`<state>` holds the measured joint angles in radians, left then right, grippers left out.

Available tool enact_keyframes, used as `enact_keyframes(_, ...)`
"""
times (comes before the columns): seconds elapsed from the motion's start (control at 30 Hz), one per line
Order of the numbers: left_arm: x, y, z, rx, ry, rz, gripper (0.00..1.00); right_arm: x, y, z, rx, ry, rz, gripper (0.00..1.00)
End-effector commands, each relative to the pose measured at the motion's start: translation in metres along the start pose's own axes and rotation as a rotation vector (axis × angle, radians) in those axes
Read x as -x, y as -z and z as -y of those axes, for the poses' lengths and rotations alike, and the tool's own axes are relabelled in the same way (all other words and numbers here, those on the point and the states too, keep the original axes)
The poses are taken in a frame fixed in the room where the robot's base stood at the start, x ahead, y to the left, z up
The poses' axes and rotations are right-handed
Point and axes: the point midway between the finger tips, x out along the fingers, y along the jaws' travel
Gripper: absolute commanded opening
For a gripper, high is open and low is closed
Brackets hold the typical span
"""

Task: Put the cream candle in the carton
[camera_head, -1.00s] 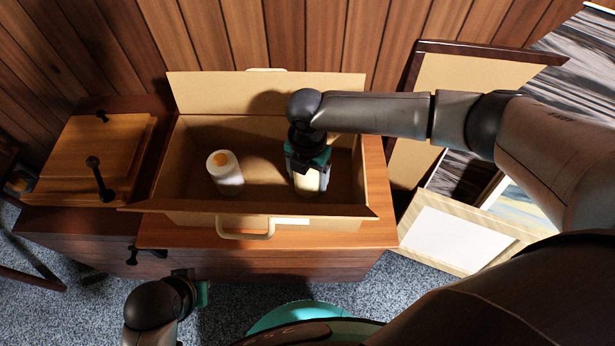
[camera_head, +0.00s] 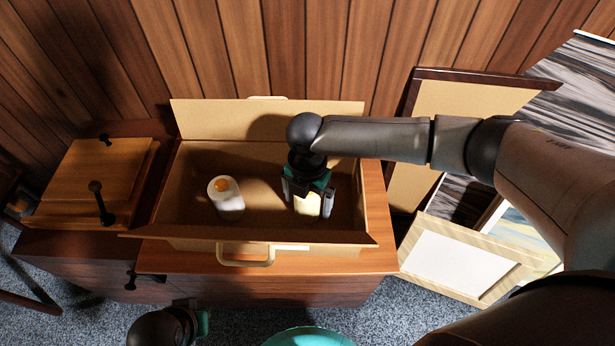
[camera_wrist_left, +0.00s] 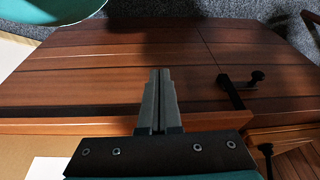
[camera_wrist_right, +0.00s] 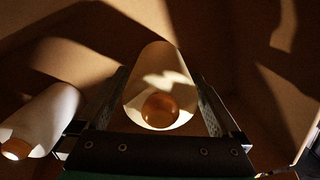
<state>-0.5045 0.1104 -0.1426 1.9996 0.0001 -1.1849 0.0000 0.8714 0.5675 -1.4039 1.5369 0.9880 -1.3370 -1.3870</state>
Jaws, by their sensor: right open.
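The carton (camera_head: 190,240) is an open cardboard box with flaps spread. The cream candle (camera_head: 307,205) is inside it on the right side. My right gripper (camera_head: 308,201) reaches down into the carton, open, with one finger on each side of the candle. In the right wrist view the candle (camera_wrist_right: 157,75) sits between the parted fingers, its round brown end towards the camera. My left gripper (camera_wrist_left: 158,75) is shut and empty, outside the carton; only part of it shows at the bottom of the head view.
A white cylinder with an orange top (camera_head: 226,196) stands in the carton to the left of the candle. The carton rests on a wooden chest (camera_head: 290,262). A wooden box (camera_head: 92,180) is on the left. Picture frames (camera_head: 460,256) lean at the right.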

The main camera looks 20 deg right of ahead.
Motion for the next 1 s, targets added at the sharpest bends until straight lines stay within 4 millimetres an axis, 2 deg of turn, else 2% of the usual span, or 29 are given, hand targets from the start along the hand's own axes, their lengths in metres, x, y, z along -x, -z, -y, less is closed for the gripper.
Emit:
enact_keyframes(0.1, -0.008, -0.007, -0.001, -0.001, -0.002, 0.019, 0.00, 0.015, -0.001, 0.000, -0.001, -0.001, 0.001, 1.00)
enact_keyframes(0.6, -0.048, -0.051, -0.001, -0.007, -0.002, 0.093, 0.00, 0.067, -0.001, 0.000, 0.000, -0.001, 0.001, 1.00)
enact_keyframes(1.0, -0.073, -0.077, 0.010, -0.015, 0.013, 0.095, 0.00, 0.101, -0.001, -0.001, -0.001, -0.002, 0.000, 1.00)
